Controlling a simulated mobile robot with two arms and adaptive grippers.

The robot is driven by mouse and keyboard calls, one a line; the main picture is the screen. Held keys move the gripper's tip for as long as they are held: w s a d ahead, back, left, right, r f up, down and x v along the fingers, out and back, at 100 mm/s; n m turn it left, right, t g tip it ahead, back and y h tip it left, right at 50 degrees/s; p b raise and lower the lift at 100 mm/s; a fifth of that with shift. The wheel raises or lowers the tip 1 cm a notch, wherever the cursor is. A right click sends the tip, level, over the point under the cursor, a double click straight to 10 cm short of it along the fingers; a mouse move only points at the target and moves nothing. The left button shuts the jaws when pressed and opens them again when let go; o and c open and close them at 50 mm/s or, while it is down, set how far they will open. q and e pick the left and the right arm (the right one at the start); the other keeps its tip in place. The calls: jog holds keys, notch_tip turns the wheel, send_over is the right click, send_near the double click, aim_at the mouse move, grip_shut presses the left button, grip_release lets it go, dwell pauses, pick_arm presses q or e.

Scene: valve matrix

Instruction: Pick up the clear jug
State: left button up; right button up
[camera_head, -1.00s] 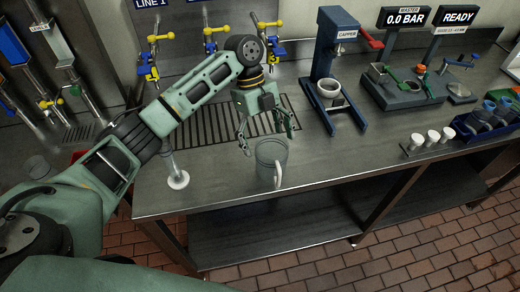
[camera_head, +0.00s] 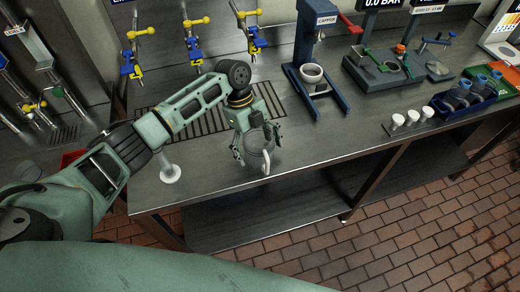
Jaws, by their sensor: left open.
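The clear jug (camera_head: 256,162) stands upright on the metal counter near its front edge, with its pale handle toward the front right. My left gripper (camera_head: 255,150) has come down over the jug from above. Its fingers are open, one on the left side and one on the right side of the jug. I cannot tell whether they touch it. The gripper hides the jug's upper part. My right gripper is not in view.
A white-based post (camera_head: 170,173) stands left of the jug. A drain grate (camera_head: 205,115) lies behind it, under valves with yellow handles (camera_head: 194,42). The blue capper stand (camera_head: 318,60) is at the back right. Several white cups (camera_head: 412,118) stand farther right; counter between is clear.

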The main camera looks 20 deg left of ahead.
pick_arm(q)
jog(key=c, duration=1.1)
jog(key=shift+c, duration=0.5)
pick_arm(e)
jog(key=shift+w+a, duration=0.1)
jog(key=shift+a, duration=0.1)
pick_arm(q)
jog(key=shift+r, duration=0.1)
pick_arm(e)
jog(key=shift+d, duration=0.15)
